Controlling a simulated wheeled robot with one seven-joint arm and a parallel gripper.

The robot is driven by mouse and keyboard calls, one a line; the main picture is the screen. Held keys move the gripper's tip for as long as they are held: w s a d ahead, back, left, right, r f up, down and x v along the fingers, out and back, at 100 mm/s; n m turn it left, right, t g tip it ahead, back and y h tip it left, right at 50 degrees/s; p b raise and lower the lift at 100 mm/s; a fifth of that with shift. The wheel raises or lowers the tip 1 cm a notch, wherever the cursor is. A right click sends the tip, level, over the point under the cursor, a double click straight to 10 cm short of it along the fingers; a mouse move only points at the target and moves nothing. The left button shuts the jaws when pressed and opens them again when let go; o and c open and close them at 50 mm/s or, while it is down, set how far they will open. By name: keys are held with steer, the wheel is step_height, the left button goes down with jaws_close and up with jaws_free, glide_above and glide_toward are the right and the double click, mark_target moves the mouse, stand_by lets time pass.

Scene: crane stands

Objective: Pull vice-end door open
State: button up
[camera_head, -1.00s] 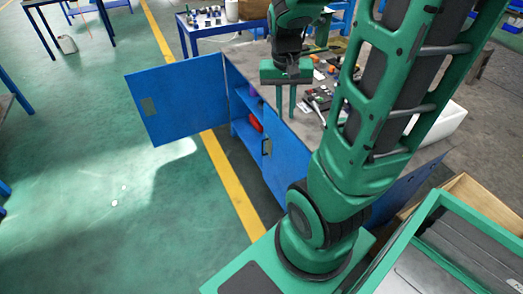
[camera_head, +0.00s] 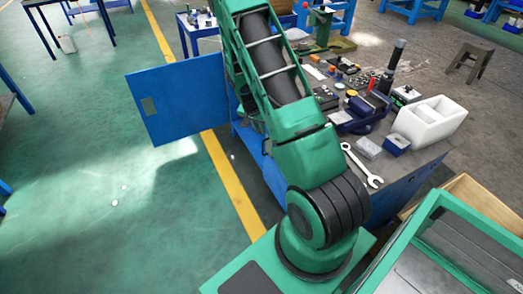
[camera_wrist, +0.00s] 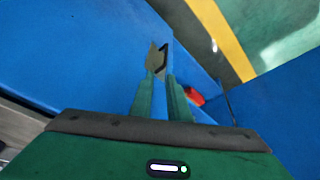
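A blue cabinet door (camera_wrist: 75,55) with a grey-brown handle (camera_wrist: 152,58) fills the left of the wrist view. My gripper (camera_wrist: 161,82) points at this handle, its two green fingers parted with a gap between them. The fingertips are close to the handle; I cannot tell whether they touch it. In the head view my arm hides the gripper and this handle. Another blue door (camera_head: 178,98) with a grey plate stands swung wide open on the left; I take it for the blue panel at the right of the wrist view (camera_wrist: 285,110).
A red object (camera_wrist: 194,96) shows in the open compartment beside the handle. The bench top (camera_head: 352,190) carries a wrench (camera_head: 361,166), a white bin (camera_head: 430,122) and several small tools. Open green floor (camera_head: 80,200) with a yellow line lies left of the bench.

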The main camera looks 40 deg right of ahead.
steer(key=shift+m, duration=0.3)
steer(key=x, duration=0.6)
steer(key=a+x, duration=0.1)
steer(key=x, duration=0.5)
steer(key=w+x, duration=0.1)
steer(key=x, duration=0.5)
steer(key=shift+a+f, duration=0.3)
steer(key=shift+f, duration=0.25)
steer(key=shift+c, duration=0.5)
jaws_close()
steer(key=shift+w+r, duration=0.1)
steer(key=shift+w, duration=0.1)
